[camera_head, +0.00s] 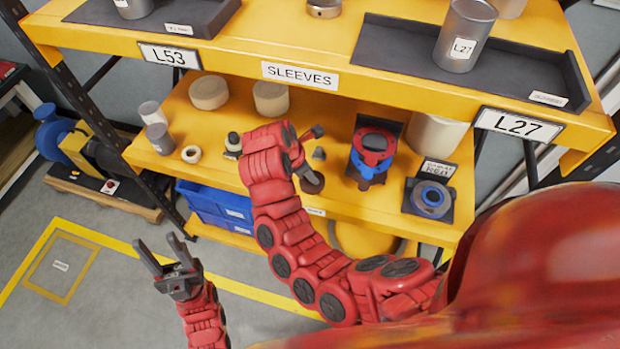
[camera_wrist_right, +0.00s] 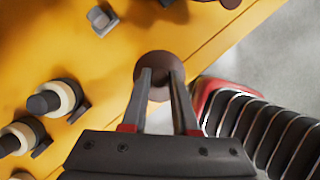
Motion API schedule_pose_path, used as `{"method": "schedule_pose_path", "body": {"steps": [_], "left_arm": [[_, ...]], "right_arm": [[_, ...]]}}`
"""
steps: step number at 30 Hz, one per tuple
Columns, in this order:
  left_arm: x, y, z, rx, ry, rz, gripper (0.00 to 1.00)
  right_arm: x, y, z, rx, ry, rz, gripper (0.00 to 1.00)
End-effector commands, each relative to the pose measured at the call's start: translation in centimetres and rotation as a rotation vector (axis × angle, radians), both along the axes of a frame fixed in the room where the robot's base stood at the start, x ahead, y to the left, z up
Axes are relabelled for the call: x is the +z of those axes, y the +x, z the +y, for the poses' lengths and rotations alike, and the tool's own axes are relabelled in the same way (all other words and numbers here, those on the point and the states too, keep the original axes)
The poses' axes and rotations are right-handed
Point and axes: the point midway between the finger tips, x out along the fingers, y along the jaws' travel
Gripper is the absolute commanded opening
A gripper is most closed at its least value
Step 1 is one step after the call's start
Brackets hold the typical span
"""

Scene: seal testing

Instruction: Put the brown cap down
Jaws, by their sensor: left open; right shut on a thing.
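The brown cap (camera_head: 313,184) is a dark round disc at the front part of the yellow middle shelf. In the right wrist view the cap (camera_wrist_right: 158,61) sits between the fingertips of my right gripper (camera_wrist_right: 160,78), near the shelf's edge. My right gripper (camera_head: 302,170) is shut on the cap, with its fingers partly hidden in the head view. I cannot tell whether the cap touches the shelf or is held just above it. My left gripper (camera_head: 160,256) is open and empty, over the floor in front of the shelving.
The middle shelf (camera_head: 215,140) also bears a small grey piece (camera_head: 319,153), a red and blue fixture (camera_head: 372,153), a blue ring in a black holder (camera_head: 431,198) and several cream cylinders. The upper shelf (camera_head: 330,60) overhangs it. Blue bins (camera_head: 212,207) stand below.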

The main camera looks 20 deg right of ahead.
Motion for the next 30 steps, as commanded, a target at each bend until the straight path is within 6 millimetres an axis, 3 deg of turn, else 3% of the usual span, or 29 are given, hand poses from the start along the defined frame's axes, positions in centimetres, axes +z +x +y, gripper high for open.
{"method": "schedule_pose_path", "body": {"steps": [6,13,23,24,28,30], "left_arm": [[-0.5,0.0,0.0,0.000,0.000,0.000,0.50],[0.2,0.0,0.0,0.000,0.000,0.000,0.50],[0.3,0.0,0.0,0.000,0.000,0.000,0.50],[0.2,0.0,0.0,0.000,0.000,0.000,0.50],[0.2,0.0,0.0,0.000,0.000,0.000,0.50],[0.2,0.0,0.0,0.000,0.000,0.000,0.50]], "right_arm": [[-0.4,1.5,-0.6,-0.001,-0.001,0.004,0.00],[-3.5,1.3,-0.5,0.000,0.001,0.003,0.00],[-3.9,1.4,-0.4,0.001,0.001,0.001,0.00],[-3.9,1.4,-0.4,0.001,0.001,0.001,0.33],[-3.9,1.4,-0.4,0.001,0.001,0.001,0.56],[-3.9,1.4,-0.4,0.001,0.001,0.001,0.58]]}}
